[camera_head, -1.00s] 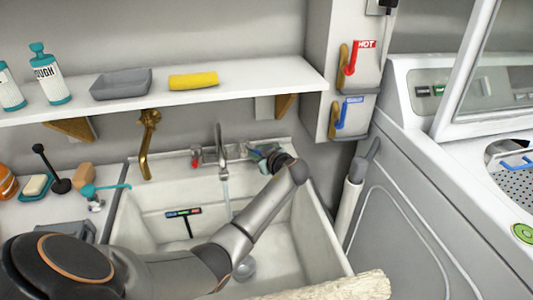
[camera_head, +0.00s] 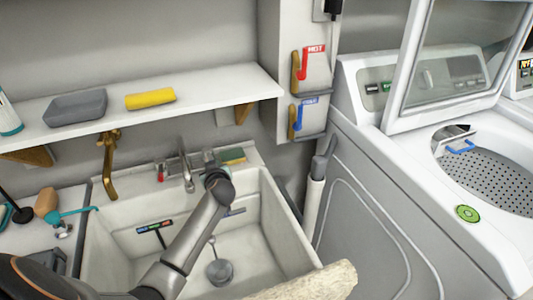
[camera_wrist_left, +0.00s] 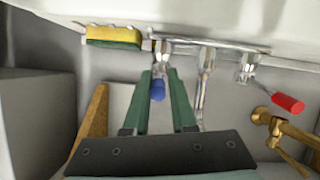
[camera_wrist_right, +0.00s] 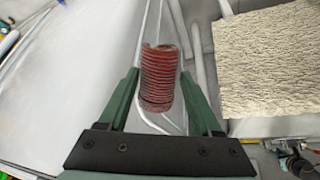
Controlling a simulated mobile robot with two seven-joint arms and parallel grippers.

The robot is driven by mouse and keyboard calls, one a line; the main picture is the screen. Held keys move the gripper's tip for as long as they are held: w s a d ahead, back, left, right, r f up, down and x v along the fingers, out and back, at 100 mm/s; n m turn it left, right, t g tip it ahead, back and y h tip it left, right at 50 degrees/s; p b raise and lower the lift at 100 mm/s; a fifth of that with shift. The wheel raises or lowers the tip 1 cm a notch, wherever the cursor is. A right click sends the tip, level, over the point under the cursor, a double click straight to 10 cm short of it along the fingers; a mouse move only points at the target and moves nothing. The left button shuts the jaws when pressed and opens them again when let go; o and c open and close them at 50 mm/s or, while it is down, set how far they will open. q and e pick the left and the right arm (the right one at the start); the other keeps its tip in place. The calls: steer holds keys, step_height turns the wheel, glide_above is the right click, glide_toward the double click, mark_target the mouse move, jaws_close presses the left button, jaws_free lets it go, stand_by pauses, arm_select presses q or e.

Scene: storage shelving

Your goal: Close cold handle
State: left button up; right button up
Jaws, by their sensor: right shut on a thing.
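The cold handle, a blue knob (camera_wrist_left: 158,90), sits on the faucet base in the left wrist view. My left gripper (camera_wrist_left: 160,74) has its green fingers on either side of it, apart, with gaps beside the knob. The red hot handle (camera_wrist_left: 288,103) and the metal spout (camera_wrist_left: 206,62) are to its right there. In the head view the spout (camera_head: 186,165) and red handle (camera_head: 160,172) show behind the sink; my left wrist hides the blue handle. My right gripper (camera_wrist_right: 158,75) is shut on a red-brown ribbed coil (camera_wrist_right: 159,80), outside the head view.
The white sink basin (camera_head: 120,262) lies below my left arm. A yellow-green sponge (camera_head: 233,156) sits behind my wrist, and a brass fixture (camera_head: 109,165) stands left. A shelf (camera_head: 220,92) overhangs the back. A washer (camera_head: 385,200) stands right of the sink.

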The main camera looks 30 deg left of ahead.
arm_select(q)
steer(key=o, duration=0.3)
steer(key=v, duration=1.2)
steer(key=shift+r+p, duration=0.1)
steer(key=shift+p, duration=0.2)
arm_select(e)
steer(key=shift+r, duration=0.25)
